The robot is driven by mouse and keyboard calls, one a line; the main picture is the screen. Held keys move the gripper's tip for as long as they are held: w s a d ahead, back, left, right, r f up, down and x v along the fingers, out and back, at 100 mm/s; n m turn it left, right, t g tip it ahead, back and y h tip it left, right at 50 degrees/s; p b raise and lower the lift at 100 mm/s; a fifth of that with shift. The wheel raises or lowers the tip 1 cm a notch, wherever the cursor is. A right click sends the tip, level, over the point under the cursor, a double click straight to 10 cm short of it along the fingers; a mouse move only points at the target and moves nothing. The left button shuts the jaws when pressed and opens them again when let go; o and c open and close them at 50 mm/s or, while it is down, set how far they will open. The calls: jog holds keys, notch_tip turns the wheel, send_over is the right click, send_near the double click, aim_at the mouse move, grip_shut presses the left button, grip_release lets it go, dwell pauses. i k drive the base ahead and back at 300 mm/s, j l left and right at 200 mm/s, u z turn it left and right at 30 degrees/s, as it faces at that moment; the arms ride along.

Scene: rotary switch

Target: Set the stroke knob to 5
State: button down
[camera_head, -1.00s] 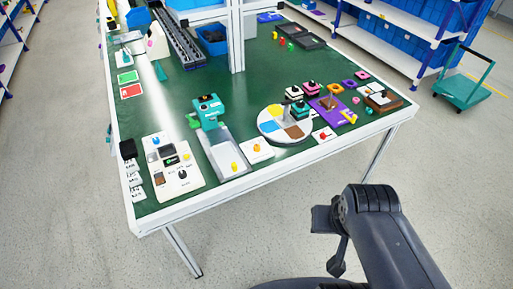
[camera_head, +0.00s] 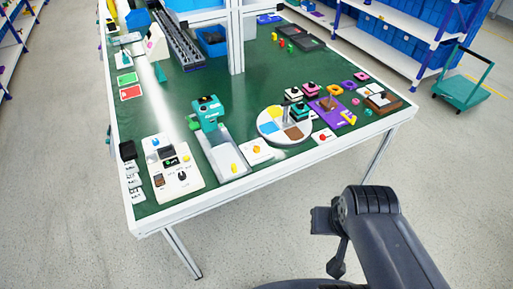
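A white control panel (camera_head: 162,192) lies at the table's front left corner, with a black rotary knob (camera_head: 182,175) at its lower right, a blue knob (camera_head: 155,141) at its top and a small yellow button (camera_head: 186,157). The labels and dial marks are too small to read, so I cannot tell which control is the stroke knob or its setting. My arm (camera_head: 385,235) is folded at the lower right, in front of the table and well away from the panel. No gripper fingertips can be made out.
A teal machine (camera_head: 208,113) on a grey base stands right of the panel. A round coloured disc (camera_head: 270,134) and a purple board (camera_head: 325,112) lie further right. Black block (camera_head: 127,149) sits left of the panel. Open floor surrounds the table's front.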

aim_at(256, 149)
jog(key=i+l+u, duration=0.25)
jog(key=i+u, duration=0.15)
jog(key=i+l+u, duration=0.4)
jog(key=i+j, duration=0.05)
jog(key=i, duration=0.05)
